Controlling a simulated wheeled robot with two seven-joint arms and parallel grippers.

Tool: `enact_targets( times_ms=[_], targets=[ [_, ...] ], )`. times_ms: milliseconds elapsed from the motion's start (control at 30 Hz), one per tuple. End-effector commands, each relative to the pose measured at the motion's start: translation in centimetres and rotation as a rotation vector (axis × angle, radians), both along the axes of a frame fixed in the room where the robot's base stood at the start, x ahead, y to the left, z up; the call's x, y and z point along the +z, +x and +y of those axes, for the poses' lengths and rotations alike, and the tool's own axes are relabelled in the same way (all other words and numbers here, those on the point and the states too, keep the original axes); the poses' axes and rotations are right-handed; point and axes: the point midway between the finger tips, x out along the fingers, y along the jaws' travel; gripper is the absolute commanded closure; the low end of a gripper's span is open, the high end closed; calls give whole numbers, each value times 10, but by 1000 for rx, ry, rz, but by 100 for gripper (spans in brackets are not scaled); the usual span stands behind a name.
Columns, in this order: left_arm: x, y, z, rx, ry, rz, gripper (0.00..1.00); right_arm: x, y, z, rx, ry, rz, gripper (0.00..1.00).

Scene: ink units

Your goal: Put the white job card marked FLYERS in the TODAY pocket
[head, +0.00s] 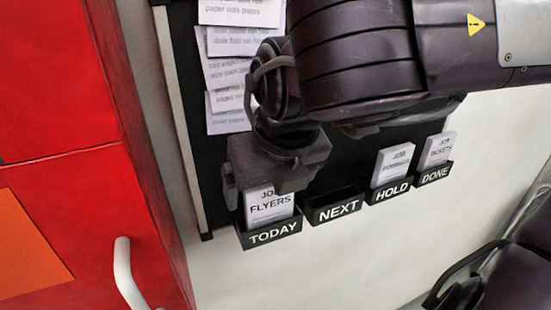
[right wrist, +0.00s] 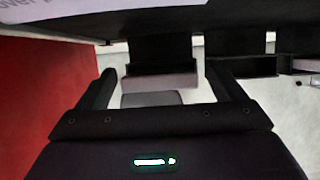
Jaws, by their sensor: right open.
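The white job card marked FLYERS (head: 268,207) stands in the TODAY pocket (head: 268,236), its lower part behind the pocket's labelled front. My right gripper (head: 264,188) is over the card's top edge and hides part of it. Its fingers are open, and in the right wrist view they stand apart (right wrist: 163,88) with a dark, pocket-like shape beyond them. I cannot tell whether a finger touches the card. My left gripper is not clearly in view.
The NEXT pocket (head: 337,208) looks empty. The HOLD pocket (head: 390,192) and DONE pocket (head: 434,174) each hold a white card. Printed sheets (head: 228,75) hang on the dark board. A red cabinet (head: 60,90) with a white handle (head: 124,270) stands at left.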

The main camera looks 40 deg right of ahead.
Motion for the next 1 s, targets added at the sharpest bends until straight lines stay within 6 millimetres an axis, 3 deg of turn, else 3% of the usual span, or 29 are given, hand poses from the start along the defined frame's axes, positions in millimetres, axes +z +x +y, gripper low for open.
enact_targets(
  times_ms=[300, 500, 667, 1000],
  targets=[
    [4, 0, -2, 0, -2, -1, 64, 64, -25, 6, -3, -2, -8, 11],
    [7, 0, -2, 0, -3, 0, 64, 94, -37, 9, -1, -2, -5, 11],
    [8, 0, -2, 0, -3, 0, 64, 103, -41, 10, 0, 0, -2, 11],
    [8, 0, -2, -1, -3, 0, 64, 104, -42, 10, 0, 0, -1, 11]
  ],
)
